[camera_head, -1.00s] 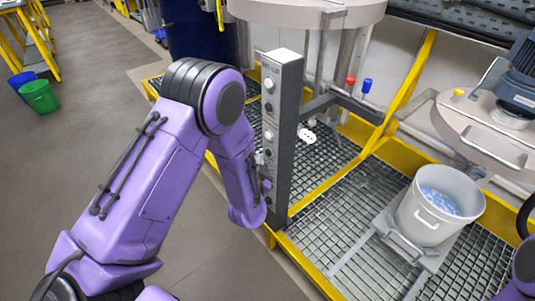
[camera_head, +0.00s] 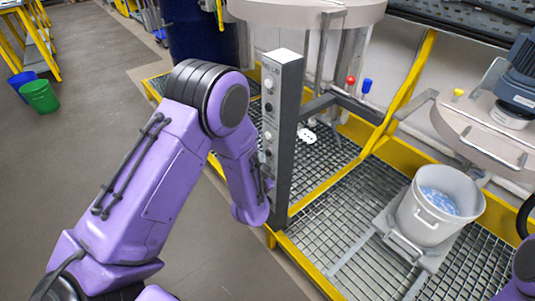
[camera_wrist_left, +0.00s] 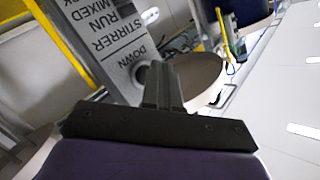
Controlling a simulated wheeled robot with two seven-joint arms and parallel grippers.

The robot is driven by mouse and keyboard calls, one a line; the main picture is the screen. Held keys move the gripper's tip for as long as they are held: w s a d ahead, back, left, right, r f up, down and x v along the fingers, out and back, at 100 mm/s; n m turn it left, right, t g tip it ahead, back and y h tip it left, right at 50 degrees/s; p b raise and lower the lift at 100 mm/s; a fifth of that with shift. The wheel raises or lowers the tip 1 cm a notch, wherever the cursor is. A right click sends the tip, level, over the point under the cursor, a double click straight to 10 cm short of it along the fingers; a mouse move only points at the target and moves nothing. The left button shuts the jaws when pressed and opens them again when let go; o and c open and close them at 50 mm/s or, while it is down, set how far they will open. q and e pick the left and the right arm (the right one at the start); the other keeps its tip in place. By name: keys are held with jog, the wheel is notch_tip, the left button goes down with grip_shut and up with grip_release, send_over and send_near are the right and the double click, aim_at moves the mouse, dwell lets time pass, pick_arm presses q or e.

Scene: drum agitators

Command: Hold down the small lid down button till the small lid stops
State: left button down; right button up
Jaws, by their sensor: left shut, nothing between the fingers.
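The grey control column (camera_head: 285,140) stands upright at the grating's edge, with several round buttons down its face. My left gripper (camera_head: 267,176) is at its lower part, largely hidden by my purple wrist. In the left wrist view its fingers (camera_wrist_left: 157,72) are shut and empty. Their tips are at the panel (camera_wrist_left: 105,45), by a round button (camera_wrist_left: 142,75) under the word DOWN; the fingers partly cover the button, and I cannot tell whether it is pressed. A smaller pale lid (camera_head: 470,135) hangs above the grey bucket (camera_head: 420,222). My right gripper is out of view.
A large pale lid (camera_head: 300,12) hangs behind the column. Yellow frame beams (camera_head: 410,80) and a metal grating (camera_head: 325,230) surround it. Blue and green bins (camera_head: 40,97) stand on the open floor at left.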

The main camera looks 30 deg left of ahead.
pick_arm(q)
jog(key=shift+w+d, duration=0.25)
jog(key=shift+w, duration=0.25)
dwell(1.2)
dwell(5.5)
jog(key=shift+s+a, duration=0.2)
jog(key=shift+s, duration=0.25)
jog(key=shift+s+a, duration=0.2)
jog(key=shift+s, duration=0.25)
jog(key=shift+p, duration=0.3)
